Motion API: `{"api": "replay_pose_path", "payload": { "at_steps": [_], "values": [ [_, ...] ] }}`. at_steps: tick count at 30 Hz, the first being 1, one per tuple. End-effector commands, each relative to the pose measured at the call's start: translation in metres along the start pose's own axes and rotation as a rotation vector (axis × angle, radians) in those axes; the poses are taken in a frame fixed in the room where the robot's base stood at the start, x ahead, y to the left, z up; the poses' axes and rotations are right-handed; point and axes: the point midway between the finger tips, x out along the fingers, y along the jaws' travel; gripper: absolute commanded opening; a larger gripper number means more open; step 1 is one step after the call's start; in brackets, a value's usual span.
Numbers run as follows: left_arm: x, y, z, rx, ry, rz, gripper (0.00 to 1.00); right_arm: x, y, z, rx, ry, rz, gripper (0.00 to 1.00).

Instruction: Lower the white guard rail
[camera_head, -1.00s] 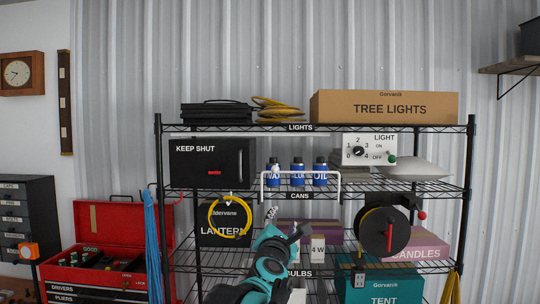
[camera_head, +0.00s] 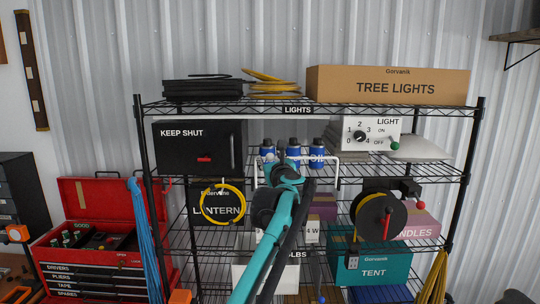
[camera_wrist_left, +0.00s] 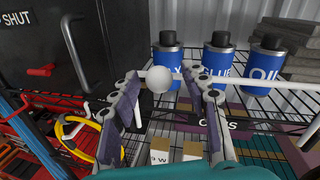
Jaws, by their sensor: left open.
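The white guard rail (camera_head: 338,160) crosses the front of the blue cans on the middle shelf; my arm hides its centre in the head view. In the left wrist view the rail (camera_wrist_left: 294,85) runs across in front of the cans, with a round white knob (camera_wrist_left: 158,80) on its bar. My left gripper (camera_head: 284,162) is at the rail, its fingers open. In the wrist view the fingertips (camera_wrist_left: 160,76) stand on either side of the knob, with gaps visible. My right gripper does not show.
Blue cans (camera_wrist_left: 219,65) stand close behind the rail. A black KEEP SHUT cabinet (camera_head: 175,145) is at left, and a white LIGHT switch box (camera_head: 372,132) at right. Below are a yellow cable coil (camera_head: 222,204) and a dark reel (camera_head: 379,218).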

Motion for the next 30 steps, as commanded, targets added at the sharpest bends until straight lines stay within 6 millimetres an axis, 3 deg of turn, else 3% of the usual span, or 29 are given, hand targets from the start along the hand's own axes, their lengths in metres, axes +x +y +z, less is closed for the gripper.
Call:
{"api": "replay_pose_path", "payload": {
  "at_steps": [12,17,30],
  "values": [
    [0.0099,0.0006,-0.0003,0.001,0.0,0.0,0.43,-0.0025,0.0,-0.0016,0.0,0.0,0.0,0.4],
    [0.0098,0.0005,-0.0003,0.001,0.0,0.0,0.01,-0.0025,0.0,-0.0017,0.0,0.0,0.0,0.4],
    [0.0066,0.0002,-0.0023,-0.001,-0.019,-0.004,0.0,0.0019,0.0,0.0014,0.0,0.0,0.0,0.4]
  ]
}}
